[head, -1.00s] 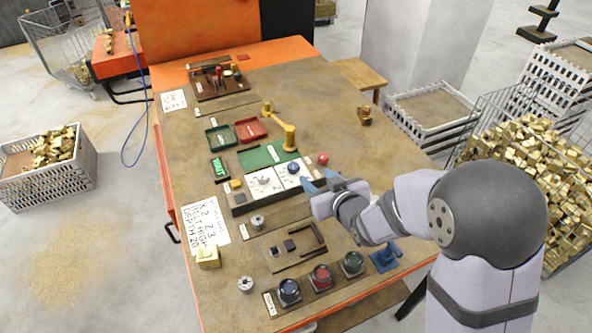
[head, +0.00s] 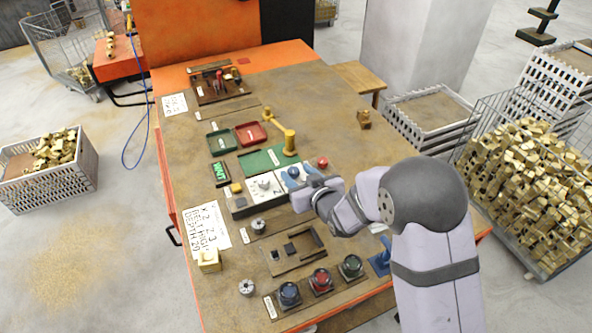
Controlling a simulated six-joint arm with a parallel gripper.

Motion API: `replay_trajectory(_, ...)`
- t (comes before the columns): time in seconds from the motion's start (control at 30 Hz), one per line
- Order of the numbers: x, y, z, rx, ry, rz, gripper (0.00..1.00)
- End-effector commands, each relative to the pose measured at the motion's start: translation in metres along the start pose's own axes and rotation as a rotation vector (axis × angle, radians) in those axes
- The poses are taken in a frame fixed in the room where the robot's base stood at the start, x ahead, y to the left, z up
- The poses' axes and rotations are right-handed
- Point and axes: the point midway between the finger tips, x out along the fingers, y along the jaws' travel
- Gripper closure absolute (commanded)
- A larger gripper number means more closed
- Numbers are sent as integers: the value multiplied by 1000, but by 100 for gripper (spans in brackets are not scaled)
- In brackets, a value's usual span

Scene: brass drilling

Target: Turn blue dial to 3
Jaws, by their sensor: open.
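The blue dial (head: 293,172) sits on a white plate on the low panel in the middle of the bench, to the right of a grey dial (head: 264,184). My gripper (head: 294,181) is open at the blue dial, reaching in from the lower right. Its blue fingertips overlap the dial in the picture, and I cannot tell whether they touch it. The gripper hides the lower right of the dial's plate, so its marks and pointer are not readable.
A red knob (head: 322,162) stands just right of the panel. Blue, red and green buttons (head: 320,280) line the front edge. A handwritten sheet (head: 207,228) lies left. The bench's back right is mostly clear.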

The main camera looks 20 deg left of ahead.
Motion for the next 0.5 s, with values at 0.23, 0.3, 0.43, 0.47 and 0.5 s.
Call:
replay_trajectory(0.23,14,0,0,0,-1,0,56)
replay_trajectory(0.3,15,0,1,0,-1,0,56)
replay_trajectory(0.43,15,0,0,0,-1,0,56)
replay_trajectory(0.47,15,0,0,0,-1,0,56)
replay_trajectory(0.5,15,0,0,0,-1,0,56)
